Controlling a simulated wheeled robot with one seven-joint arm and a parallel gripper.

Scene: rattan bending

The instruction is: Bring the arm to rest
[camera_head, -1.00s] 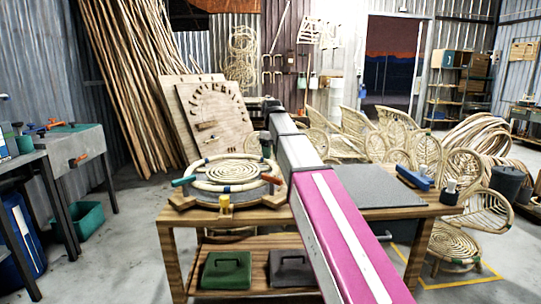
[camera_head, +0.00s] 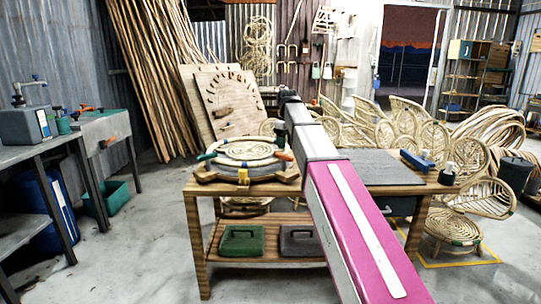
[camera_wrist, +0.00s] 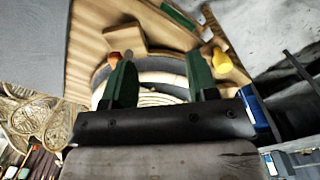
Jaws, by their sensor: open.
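My gripper (camera_wrist: 160,85) shows in the wrist view with its two green fingers spread apart and nothing between them. Beyond the fingers is the round rattan coil on its jig (camera_wrist: 165,75), on the wooden workbench (camera_wrist: 85,50). In the head view my arm, grey and magenta, stretches over the workbench (camera_head: 205,188) towards the back. The jig with the rattan coil (camera_head: 245,150) lies on the bench left of the arm. The gripper's fingers cannot be made out in the head view.
A grey mat (camera_head: 375,172) and a blue tool (camera_head: 416,161) lie on the bench right of my arm. A green case (camera_head: 241,241) and a dark case (camera_head: 297,241) sit on the lower shelf. Rattan chairs (camera_head: 455,232) stand at the right.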

